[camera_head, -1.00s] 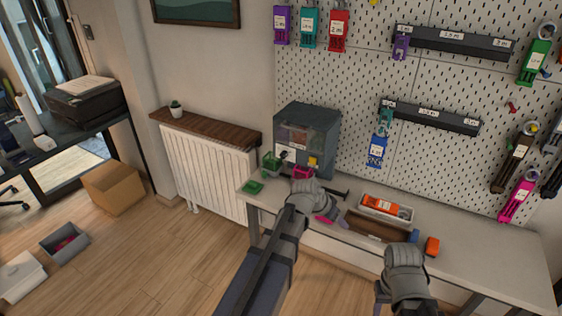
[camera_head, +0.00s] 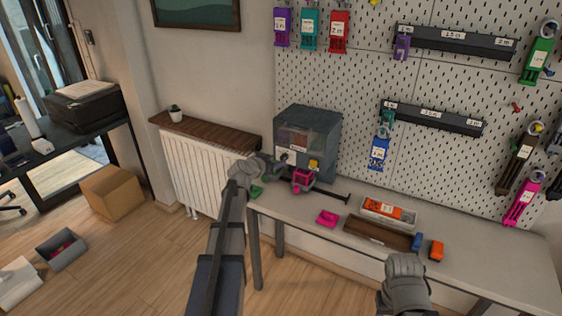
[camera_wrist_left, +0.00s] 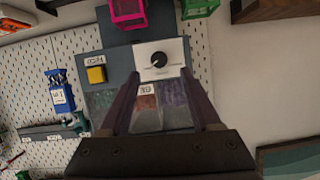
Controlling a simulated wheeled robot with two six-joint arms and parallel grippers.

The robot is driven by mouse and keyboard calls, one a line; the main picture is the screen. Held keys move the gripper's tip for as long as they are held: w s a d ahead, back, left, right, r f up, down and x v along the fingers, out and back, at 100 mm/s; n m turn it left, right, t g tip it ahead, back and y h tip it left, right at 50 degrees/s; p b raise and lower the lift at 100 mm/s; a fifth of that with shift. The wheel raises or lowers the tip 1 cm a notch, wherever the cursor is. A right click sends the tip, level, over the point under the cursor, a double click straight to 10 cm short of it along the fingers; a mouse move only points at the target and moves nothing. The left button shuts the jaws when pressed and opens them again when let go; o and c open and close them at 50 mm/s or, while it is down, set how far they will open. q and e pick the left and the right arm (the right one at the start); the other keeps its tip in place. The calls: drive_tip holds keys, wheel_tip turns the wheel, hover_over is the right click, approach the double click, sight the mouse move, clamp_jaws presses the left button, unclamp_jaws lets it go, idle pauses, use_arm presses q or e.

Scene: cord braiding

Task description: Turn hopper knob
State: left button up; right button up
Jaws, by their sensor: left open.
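The hopper (camera_head: 312,132) is a grey box with a clear window, standing at the bench's back left corner. Its black round knob (camera_wrist_left: 159,60) sits on a white plate in the left wrist view, beside a yellow button (camera_wrist_left: 96,74). My left gripper (camera_head: 275,165) is at the hopper's front left. In the left wrist view its open fingers (camera_wrist_left: 160,74) stand on either side of the knob plate, with the knob between the tips; contact cannot be told. My right gripper (camera_head: 400,290) is low at the right, its fingers mostly hidden.
A magenta holder (camera_head: 303,181) stands below the hopper front, and a magenta piece (camera_head: 327,219) lies on the bench (camera_head: 480,262). A white tray (camera_head: 388,208), a brown tray (camera_head: 372,233) and an orange piece (camera_head: 436,250) are further right. A pegboard is behind.

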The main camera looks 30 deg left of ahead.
sight(283, 158)
use_arm(q)
drive_tip(key=b+x, duration=0.2)
drive_tip(key=x, duration=0.4)
drive_tip(key=shift+f, duration=0.1)
drive_tip(key=shift+d, duration=0.1)
clamp_jaws()
